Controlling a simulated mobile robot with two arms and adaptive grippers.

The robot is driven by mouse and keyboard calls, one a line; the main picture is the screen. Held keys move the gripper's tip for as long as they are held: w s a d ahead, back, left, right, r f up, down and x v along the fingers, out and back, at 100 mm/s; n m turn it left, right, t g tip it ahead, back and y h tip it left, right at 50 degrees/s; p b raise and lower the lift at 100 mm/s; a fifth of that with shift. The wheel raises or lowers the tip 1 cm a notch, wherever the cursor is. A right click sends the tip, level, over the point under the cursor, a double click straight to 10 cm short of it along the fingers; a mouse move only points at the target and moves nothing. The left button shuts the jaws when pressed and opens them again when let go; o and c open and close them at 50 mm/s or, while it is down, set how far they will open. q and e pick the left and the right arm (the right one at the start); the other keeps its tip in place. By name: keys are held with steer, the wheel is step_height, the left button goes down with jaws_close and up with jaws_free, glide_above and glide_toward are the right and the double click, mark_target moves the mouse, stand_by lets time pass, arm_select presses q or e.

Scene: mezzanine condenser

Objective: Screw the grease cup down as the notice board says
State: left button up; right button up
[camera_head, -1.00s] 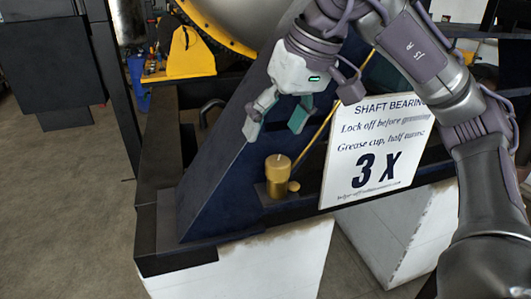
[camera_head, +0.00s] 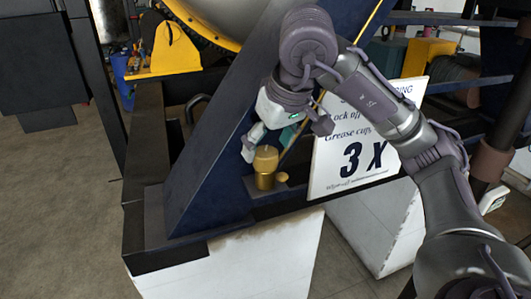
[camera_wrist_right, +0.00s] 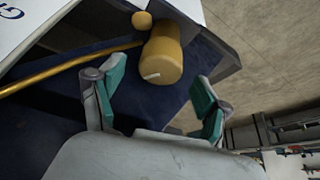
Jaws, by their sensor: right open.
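The brass grease cup (camera_head: 265,165) stands upright on a dark ledge of the blue frame, with a small brass knob (camera_head: 282,177) at its right. In the right wrist view the cup (camera_wrist_right: 164,55) shows a pale mark on its top and lies ahead of the fingers. My right gripper (camera_head: 270,147) is open just above and behind the cup; its fingers (camera_wrist_right: 157,98) are spread to either side and I see no contact. The notice board (camera_head: 345,170) reads "Grease cup" and "3 X"; my right arm covers part of its text. My left gripper is not in view.
A blue slanted beam (camera_head: 225,130) rises behind the cup. A thin brass-coloured pipe (camera_wrist_right: 70,71) runs close to it. White plinths (camera_head: 240,262) stand below the black frame. The floor (camera_head: 60,210) at left is clear.

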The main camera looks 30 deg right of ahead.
steer(key=shift+x, duration=1.3)
steer(key=c, duration=1.2)
